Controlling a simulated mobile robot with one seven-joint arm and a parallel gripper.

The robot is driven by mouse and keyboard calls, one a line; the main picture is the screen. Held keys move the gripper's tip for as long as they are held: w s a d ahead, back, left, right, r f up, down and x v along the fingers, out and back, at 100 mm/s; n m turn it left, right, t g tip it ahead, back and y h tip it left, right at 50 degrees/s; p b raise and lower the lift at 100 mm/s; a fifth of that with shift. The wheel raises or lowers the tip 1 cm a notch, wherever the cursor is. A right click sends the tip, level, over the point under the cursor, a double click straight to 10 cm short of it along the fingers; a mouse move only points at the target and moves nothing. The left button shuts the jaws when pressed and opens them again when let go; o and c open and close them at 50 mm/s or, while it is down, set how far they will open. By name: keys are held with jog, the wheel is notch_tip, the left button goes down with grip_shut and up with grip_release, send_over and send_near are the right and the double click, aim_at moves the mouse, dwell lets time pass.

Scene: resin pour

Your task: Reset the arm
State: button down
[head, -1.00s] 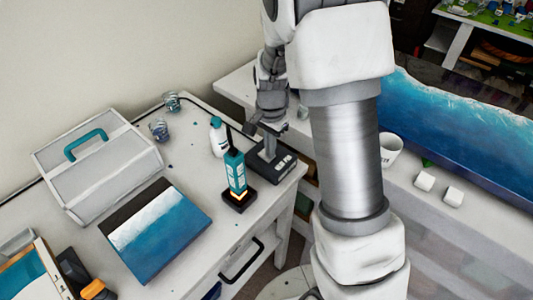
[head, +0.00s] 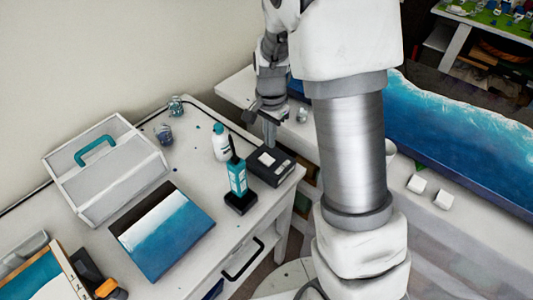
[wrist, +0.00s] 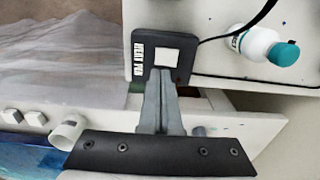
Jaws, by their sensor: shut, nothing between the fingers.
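My gripper (head: 270,138) is shut and empty. In the head view it is beyond the black box with a white square on top (head: 271,166), near the desk's right end. In the wrist view the closed grey fingers (wrist: 161,80) point at the edge of that box (wrist: 160,35), marked with white lettering. Whether the fingertips touch it I cannot tell. A teal handheld tool (head: 237,178) stands upright on a small black base left of the box.
A white bottle with a teal cap (head: 220,142) stands behind the tool. A grey case (head: 105,170), a blue wave panel (head: 162,235) and two small jars are on the desk. White cubes (head: 417,184) and a large blue panel (head: 470,130) lie on the right-hand table.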

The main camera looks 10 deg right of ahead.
jog(key=shift+r, duration=0.3)
jog(key=s+r+n+t, duration=0.2)
jog(key=s+r+n, duration=0.4)
jog(key=r, duration=0.7)
jog(key=s+r+n+t, duration=0.1)
jog(key=s+r+n, duration=0.1)
jog(key=s, duration=0.5)
jog(key=s+r+n+t, duration=0.2)
jog(key=s+r, duration=0.3)
jog(key=s, duration=0.2)
jog(key=shift+s+n+t, duration=0.25)
jog(key=shift+n+t, duration=0.05)
jog(key=shift+n, duration=0.1)
